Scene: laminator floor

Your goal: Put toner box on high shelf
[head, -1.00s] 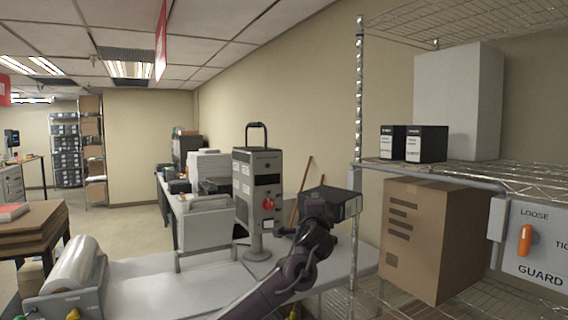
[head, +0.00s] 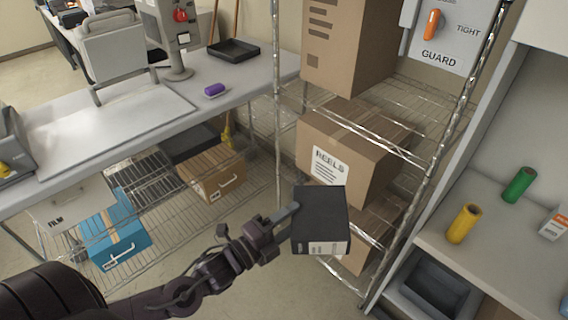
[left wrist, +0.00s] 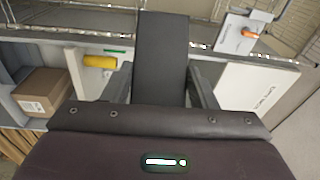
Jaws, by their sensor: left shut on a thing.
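The toner box (head: 320,217) is black with a white label along its lower edge. My left gripper (head: 290,213) is shut on it and holds it in the air, in front of the wire shelving, in the head view. In the left wrist view the box (left wrist: 162,50) stands between the two fingers of my left gripper (left wrist: 160,85). The wire rack (head: 278,120) shows its lower levels with cardboard boxes; its high shelf is out of the head view. My right gripper is not in view.
A carton marked REELS (head: 350,150) sits on the rack behind the toner box, with another carton (head: 345,45) above. A side shelf at right holds a yellow roll (head: 463,224) and a green roll (head: 519,185). A workbench (head: 120,120) stands left.

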